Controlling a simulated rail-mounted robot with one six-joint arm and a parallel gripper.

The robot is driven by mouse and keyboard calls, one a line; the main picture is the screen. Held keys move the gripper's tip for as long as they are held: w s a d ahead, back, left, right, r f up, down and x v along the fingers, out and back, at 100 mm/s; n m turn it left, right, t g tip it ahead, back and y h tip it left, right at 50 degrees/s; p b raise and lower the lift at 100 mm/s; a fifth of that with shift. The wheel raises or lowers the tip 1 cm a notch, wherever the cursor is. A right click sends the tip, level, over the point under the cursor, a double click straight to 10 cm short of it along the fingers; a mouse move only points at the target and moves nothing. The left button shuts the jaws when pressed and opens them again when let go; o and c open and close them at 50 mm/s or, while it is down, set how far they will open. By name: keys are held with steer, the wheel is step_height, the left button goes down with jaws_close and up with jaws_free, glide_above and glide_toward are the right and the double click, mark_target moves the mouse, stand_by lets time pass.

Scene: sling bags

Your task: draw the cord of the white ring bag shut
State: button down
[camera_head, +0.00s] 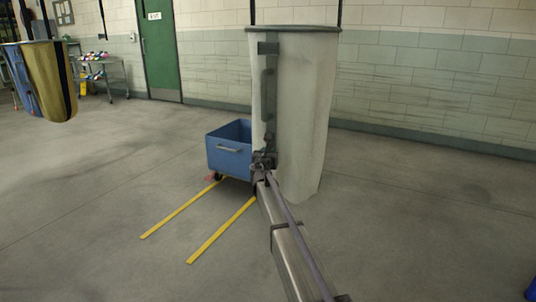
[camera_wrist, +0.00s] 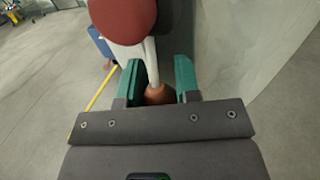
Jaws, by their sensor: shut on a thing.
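The white ring bag (camera_head: 305,110) hangs open from a ring at its top, in the middle of the head view, and reaches down close to the floor. Its pale side fills the right of the wrist view (camera_wrist: 250,50). My gripper (camera_head: 264,158) is at the bag's lower left side. In the wrist view my gripper's green fingers (camera_wrist: 158,80) are closed about a brown knob (camera_wrist: 160,94) at the end of a white cord (camera_wrist: 151,62). The cord runs up behind a red-brown rounded piece (camera_wrist: 122,16). The fingers' exact contact is partly hidden.
A blue wheeled bin (camera_head: 229,148) stands left of the bag, close to my gripper. Yellow floor strips (camera_head: 221,229) run in front of it. A blue and yellow bag (camera_head: 50,85) hangs at the far left. The floor at the left front is clear.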

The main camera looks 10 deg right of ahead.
steer(key=shift+f, duration=0.1)
step_height(320, 180, down, 10)
steer(key=b, duration=1)
steer(key=shift+b, duration=0.3)
steer(key=c, duration=1.1)
jaws_free()
steer(key=shift+f, duration=0.15)
steer(key=shift+s+a, duration=0.1)
steer(key=v, duration=1)
steer(key=shift+s, duration=0.25)
steer(key=shift+a, duration=0.15)
